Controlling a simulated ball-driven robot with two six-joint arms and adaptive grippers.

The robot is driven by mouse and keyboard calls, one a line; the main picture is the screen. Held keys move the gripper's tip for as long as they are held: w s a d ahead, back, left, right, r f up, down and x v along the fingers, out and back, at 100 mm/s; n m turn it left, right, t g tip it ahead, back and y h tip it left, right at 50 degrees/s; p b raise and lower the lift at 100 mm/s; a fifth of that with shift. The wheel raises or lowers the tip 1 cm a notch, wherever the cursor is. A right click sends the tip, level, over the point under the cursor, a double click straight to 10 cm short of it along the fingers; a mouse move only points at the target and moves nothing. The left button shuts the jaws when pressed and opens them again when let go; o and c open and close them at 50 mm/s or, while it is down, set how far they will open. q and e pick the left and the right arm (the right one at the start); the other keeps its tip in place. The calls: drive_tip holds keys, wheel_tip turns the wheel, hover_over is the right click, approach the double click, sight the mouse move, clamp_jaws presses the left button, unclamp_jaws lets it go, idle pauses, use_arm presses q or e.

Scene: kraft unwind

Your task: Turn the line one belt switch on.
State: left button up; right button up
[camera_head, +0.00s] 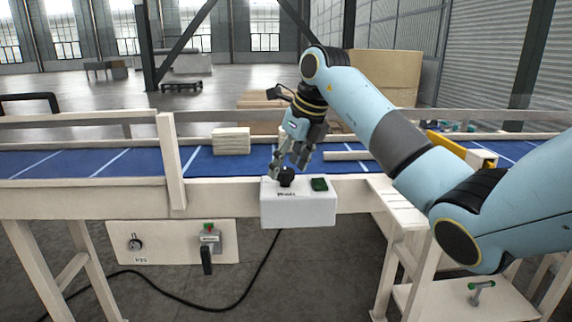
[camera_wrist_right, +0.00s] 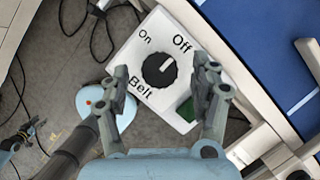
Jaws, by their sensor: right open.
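The white belt switch box (camera_head: 298,209) is mounted on the near rail of the conveyor. Its black round knob (camera_head: 286,177) is on top, and the right wrist view shows the knob (camera_wrist_right: 158,70) with its white mark toward "Off". "On" is printed to the left of "Off", with "Belt" below. A green button (camera_head: 319,184) sits beside the knob. My right gripper (camera_head: 290,168) is open above the box; in the right wrist view its fingers (camera_wrist_right: 162,78) appear on either side of the knob. Contact cannot be told. My left gripper (camera_wrist_right: 30,138) seems to show, small, at that view's left edge.
The blue conveyor belt (camera_head: 110,163) runs behind the box, carrying a stack of pale boards (camera_head: 231,141). A lower panel (camera_head: 172,242) bears another knob (camera_head: 135,242) and a black-handled switch (camera_head: 207,252). A black cable (camera_head: 245,290) hangs to the floor.

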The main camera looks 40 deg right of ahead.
drive_tip(key=shift+w+f, duration=0.2)
drive_tip(key=shift+f, duration=0.35)
drive_tip(key=shift+c, duration=0.3)
drive_tip(key=c, duration=1.1)
